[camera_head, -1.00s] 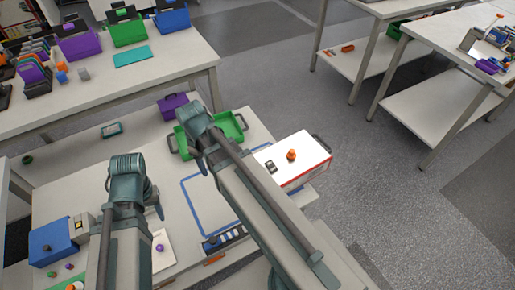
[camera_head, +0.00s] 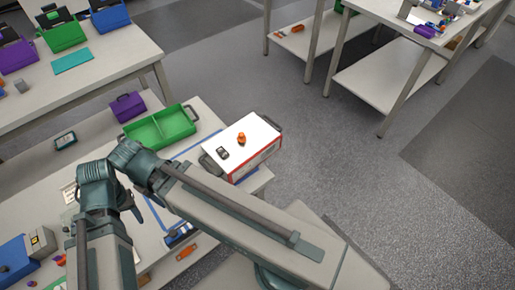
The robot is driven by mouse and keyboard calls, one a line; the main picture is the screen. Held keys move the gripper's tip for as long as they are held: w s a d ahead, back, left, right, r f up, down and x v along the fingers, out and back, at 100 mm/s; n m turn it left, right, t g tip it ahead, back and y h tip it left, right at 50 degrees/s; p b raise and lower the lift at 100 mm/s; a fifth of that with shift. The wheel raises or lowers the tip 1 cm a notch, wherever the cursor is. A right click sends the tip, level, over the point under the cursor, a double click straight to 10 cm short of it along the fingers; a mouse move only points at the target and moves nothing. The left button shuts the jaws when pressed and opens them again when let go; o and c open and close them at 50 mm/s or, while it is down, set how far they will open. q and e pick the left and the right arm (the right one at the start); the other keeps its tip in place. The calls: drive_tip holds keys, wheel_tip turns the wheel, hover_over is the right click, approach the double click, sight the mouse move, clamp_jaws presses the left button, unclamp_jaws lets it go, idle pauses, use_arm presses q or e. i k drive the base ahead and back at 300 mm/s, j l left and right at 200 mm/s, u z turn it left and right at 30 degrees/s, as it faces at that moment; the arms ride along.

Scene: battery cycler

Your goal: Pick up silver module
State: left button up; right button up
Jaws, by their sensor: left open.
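A small grey block with a yellow and black face (camera_head: 42,242) stands at the lower left of the workbench, against a blue box; it looks most like the silver module, but I cannot be sure. My left gripper (camera_head: 137,209) shows only as dark finger parts just right of my left arm, open, over the bench and to the right of the grey block. I see nothing between its fingers. My right arm crosses the middle of the view, and its gripper is hidden.
A green two-part tray (camera_head: 160,128), a white red-edged case (camera_head: 243,147) with an orange knob, and a purple box (camera_head: 128,106) stand on the bench. A blue box (camera_head: 14,258) is at lower left. Floor is clear on the right.

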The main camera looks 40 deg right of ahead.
sight(263, 141)
drive_tip(key=k+l, duration=0.3)
drive_tip(key=k+l+z, duration=0.1)
drive_tip(key=k+l, duration=0.2)
drive_tip(key=l, duration=0.25)
drive_tip(key=k+l, duration=0.3)
drive_tip(key=k+l+z, duration=0.1)
drive_tip(key=k+l, duration=0.15)
drive_tip(key=l, duration=0.3)
